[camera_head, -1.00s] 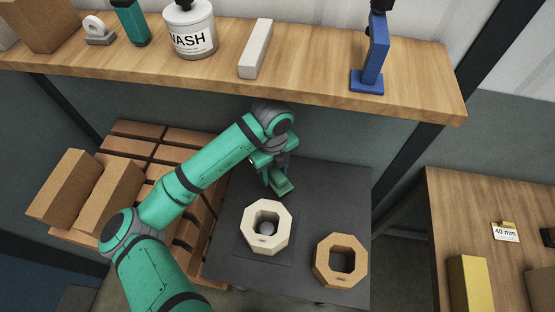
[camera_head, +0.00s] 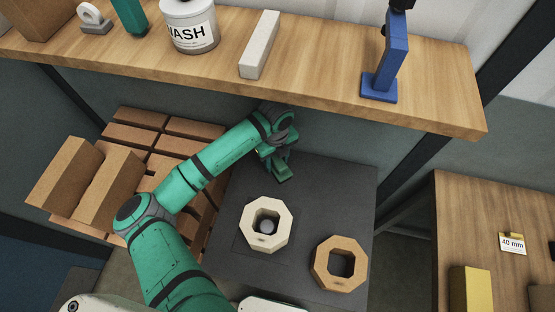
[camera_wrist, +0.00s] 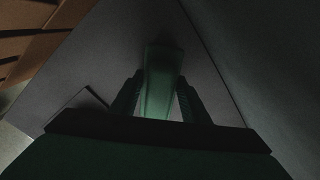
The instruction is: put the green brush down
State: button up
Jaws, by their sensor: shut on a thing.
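My gripper (camera_head: 279,170) is over the back part of the dark grey table (camera_head: 335,200), below the wooden shelf. It is shut on the green brush (camera_wrist: 161,80), which shows between the two dark fingers in the wrist view. In the head view only a small part of the brush (camera_head: 284,174) shows under the gripper. I cannot tell whether the brush touches the table. A cream octagonal ring block (camera_head: 254,232) and a tan octagonal ring block (camera_head: 325,272) stand on the table in front of the gripper.
A wooden table (camera_head: 470,215) stands right. The grey table's back right is clear.

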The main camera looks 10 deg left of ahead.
aim_at(276, 159)
jog(key=shift+s, duration=0.2)
jog(key=shift+f, duration=0.15)
jog(key=o, duration=1.1)
notch_tip(276, 159, up, 12)
jog(key=shift+r, duration=0.15)
